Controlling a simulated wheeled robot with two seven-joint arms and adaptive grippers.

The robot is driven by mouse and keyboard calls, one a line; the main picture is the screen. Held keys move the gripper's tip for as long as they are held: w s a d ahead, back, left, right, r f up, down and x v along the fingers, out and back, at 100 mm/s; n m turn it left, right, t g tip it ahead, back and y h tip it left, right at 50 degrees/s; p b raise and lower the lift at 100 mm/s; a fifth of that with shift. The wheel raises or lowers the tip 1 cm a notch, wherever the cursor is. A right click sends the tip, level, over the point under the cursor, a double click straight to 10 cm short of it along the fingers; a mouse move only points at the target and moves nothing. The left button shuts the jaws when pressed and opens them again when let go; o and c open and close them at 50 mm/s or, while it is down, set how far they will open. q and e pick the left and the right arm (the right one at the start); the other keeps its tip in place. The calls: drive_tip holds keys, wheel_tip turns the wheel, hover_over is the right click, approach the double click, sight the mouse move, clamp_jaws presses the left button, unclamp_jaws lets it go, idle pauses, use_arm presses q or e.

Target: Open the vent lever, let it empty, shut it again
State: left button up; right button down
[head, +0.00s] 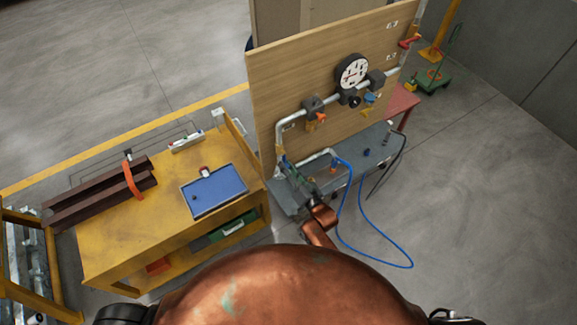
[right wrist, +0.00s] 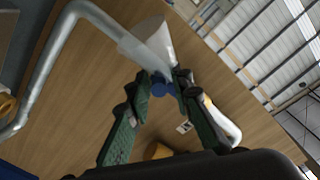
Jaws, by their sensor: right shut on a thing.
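The wooden board (head: 285,85) carries a grey pipe run with a round white gauge (head: 352,72). An orange lever (head: 317,119) sits on the left valve and a blue lever (head: 370,98) right of the gauge. My right gripper (head: 284,161) is low at the board's left end, by the pipe's lower part. In the right wrist view its green fingers (right wrist: 161,84) are shut on a small blue piece (right wrist: 158,89) beneath a pale cone-shaped fitting (right wrist: 151,43). The fingers partly hide it; I cannot tell whether it is the vent lever. My left gripper is out of view.
A grey bench (head: 352,171) runs along the board's foot. A blue hose (head: 356,244) loops from it to the floor. A yellow cart (head: 120,228) with a blue tray (head: 240,186) and dark beams (head: 100,192) stands at left.

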drive_tip(key=shift+w+r, duration=0.15)
drive_tip(key=shift+r, duration=0.4)
drive_tip(key=c, duration=2)
unclamp_jaws()
drive_tip(key=shift+o, duration=0.3)
drive_tip(key=shift+s+d+f, duration=0.1)
drive_tip(key=shift+s+f, duration=0.15)
drive_tip(key=shift+f, duration=0.1)
drive_tip(key=v, duration=1.1)
drive_tip(key=shift+s+d, duration=0.2)
drive_tip(key=shift+s, duration=0.1)
drive_tip(key=shift+r, duration=0.1)
